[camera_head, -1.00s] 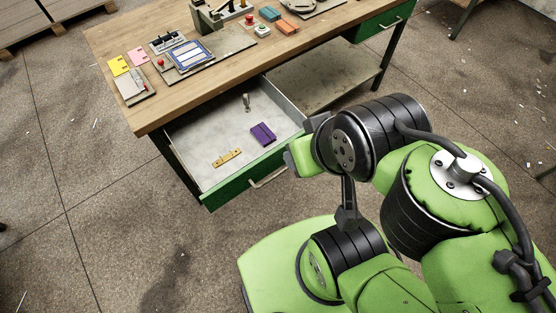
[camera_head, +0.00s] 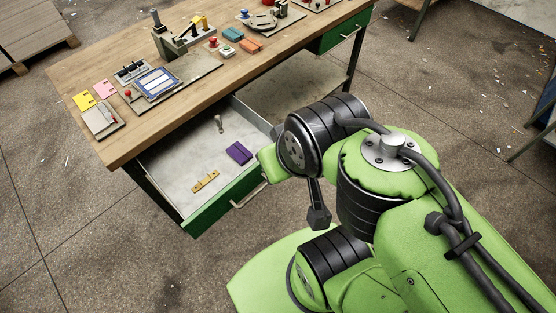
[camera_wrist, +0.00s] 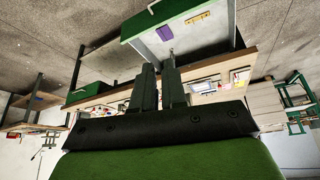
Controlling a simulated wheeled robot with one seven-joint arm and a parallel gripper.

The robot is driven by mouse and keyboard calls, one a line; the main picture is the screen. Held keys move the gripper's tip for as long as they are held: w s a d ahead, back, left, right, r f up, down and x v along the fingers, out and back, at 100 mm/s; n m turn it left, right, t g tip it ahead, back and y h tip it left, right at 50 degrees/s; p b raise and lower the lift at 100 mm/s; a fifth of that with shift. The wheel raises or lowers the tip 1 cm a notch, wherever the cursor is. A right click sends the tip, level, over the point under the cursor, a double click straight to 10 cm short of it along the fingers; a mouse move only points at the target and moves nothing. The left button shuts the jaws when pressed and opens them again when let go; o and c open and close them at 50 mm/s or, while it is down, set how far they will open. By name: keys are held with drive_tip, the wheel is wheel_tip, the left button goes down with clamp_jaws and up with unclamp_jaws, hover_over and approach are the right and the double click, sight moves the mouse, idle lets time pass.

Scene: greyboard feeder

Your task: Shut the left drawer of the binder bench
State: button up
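The left drawer (camera_head: 208,213) of the binder bench (camera_head: 115,148) stands pulled out, with a green front, a pale handle (camera_head: 248,195) and a pale inside. It also shows, upside down, in the wrist view (camera_wrist: 183,12). A purple block (camera_head: 238,153), a yellow-brown bar (camera_head: 205,181) and a small metal piece (camera_head: 218,123) lie inside it. My gripper (camera_wrist: 159,66) has its two dark fingers close together with nothing between them. They point toward the bench and drawer; I see no contact. In the head view my arm hides the fingers and stands right of the drawer front.
The bench's right drawer (camera_head: 345,33) looks shut. Binder parts, cards and a clamp device (camera_head: 180,38) stand on the bench top. A pallet (camera_head: 30,40) lies at the upper left. The floor in front of the left drawer is clear.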

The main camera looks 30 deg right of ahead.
drive_tip(key=w+d+f, duration=0.1)
drive_tip(key=f, duration=0.1)
drive_tip(key=w+d+f+m+g+b, duration=0.1)
drive_tip(key=w+f, duration=0.1)
drive_tip(key=w+d+f+m+g+h, duration=0.1)
drive_tip(key=w+d+f, duration=0.1)
drive_tip(key=f, duration=0.1)
drive_tip(key=shift+w+d+f+b, duration=0.1)
drive_tip(key=shift+w+b, duration=0.1)
drive_tip(key=shift+b, duration=0.1)
clamp_jaws()
drive_tip(key=w+d+f+m+t+y+b, duration=0.25)
drive_tip(key=d+f+m, duration=0.35)
drive_tip(key=d+f, duration=0.45)
drive_tip(key=w+d+f+m+t+y+b, duration=0.1)
drive_tip(key=w+d+f+m+t+b, duration=0.2)
drive_tip(key=d+f+m, duration=0.8)
drive_tip(key=w+a+f+n+b, duration=0.3)
drive_tip(key=w+a+f, duration=0.3)
drive_tip(key=w+f, duration=0.4)
drive_tip(key=shift+w+a+n, duration=0.15)
drive_tip(key=shift+w+n, duration=0.25)
drive_tip(key=shift+n, duration=0.3)
drive_tip(key=shift+r, duration=0.1)
